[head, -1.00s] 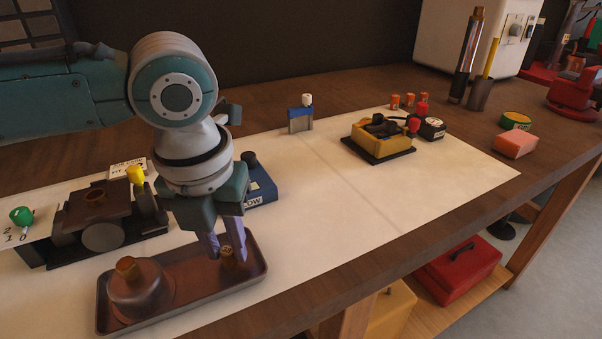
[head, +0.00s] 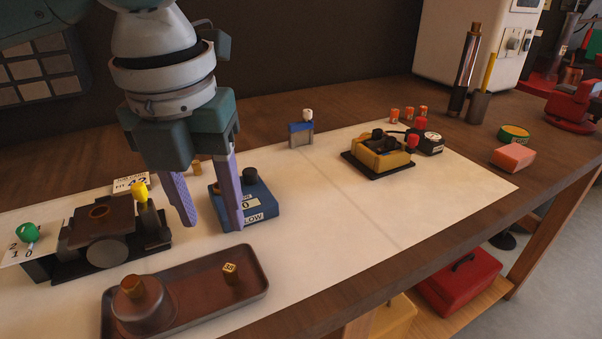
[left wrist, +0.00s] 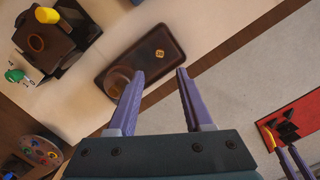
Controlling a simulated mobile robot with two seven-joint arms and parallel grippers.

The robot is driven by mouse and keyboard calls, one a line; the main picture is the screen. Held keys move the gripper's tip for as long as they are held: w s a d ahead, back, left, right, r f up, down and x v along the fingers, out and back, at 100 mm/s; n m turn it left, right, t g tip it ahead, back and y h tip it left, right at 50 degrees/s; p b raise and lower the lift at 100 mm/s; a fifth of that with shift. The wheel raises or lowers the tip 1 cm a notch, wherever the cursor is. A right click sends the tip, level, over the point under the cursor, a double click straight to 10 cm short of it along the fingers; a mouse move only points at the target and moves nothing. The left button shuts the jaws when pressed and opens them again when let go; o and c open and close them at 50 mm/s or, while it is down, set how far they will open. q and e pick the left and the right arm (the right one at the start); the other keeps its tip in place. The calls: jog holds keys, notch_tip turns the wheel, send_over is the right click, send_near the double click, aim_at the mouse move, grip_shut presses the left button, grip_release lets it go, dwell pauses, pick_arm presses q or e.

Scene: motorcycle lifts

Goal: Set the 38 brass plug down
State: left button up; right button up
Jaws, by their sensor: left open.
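The 38 brass plug (head: 231,273) stands in the right part of the dark metal tray (head: 196,292), its marked top facing up. It also shows in the left wrist view (left wrist: 159,53) inside the tray. My left gripper (head: 212,226) is open and empty, raised above and behind the tray. Its two purple fingers are spread apart and clear of the plug. In the left wrist view the fingers (left wrist: 160,72) frame the tray's near side. A domed metal piece with a brass top (head: 140,302) sits at the tray's left end.
A dark fixture with yellow and green knobs (head: 100,238) stands left of the tray. A blue box (head: 258,205) stands behind it. A small brass piece (head: 197,167) stands by a card marked 42 (head: 131,183).

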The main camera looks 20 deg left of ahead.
pick_arm(q)
jog(key=s+d+f+n+t+h, duration=0.1)
jog(key=s+d+f+n+h, duration=0.2)
jog(key=s+d+n, duration=0.6)
jog(key=s+a+f+n+y, duration=0.1)
jog(key=s+a+n, duration=0.2)
jog(key=n, duration=0.7)
jog(key=s+a+f+n+t+y, duration=0.1)
jog(key=s+a+f+n, duration=0.1)
jog(key=n, duration=0.9)
jog(key=shift+s+a+f+n, duration=0.2)
jog(key=shift+s+a+n, duration=0.1)
jog(key=shift+s+a, duration=0.75)
jog(key=shift+w+a+r, duration=0.1)
jog(key=shift+w, duration=0.05)
notch_tip(320, 180, up, 40)
jog(key=p, duration=4)
jog(key=shift+r+p, duration=0.15)
jog(key=shift+p, duration=0.15)
